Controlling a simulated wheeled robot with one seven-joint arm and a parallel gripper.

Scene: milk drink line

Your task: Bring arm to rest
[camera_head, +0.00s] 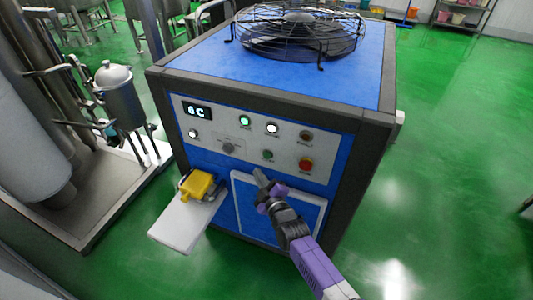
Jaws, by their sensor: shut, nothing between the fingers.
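My gripper (261,177) is shut and empty at the end of my purple and black arm (314,262). It is in front of the lower part of a blue machine's front, just below its control panel. I cannot tell whether it touches the machine. The arm reaches in from the bottom right of the view.
The blue machine (208,65) has a fan (300,32) on top and a control panel (250,145) with a lit display. A yellow part (197,184) and an open white flap (180,222) stick out left. Steel tanks (35,100) stand left. The green floor (455,150) at right is clear.

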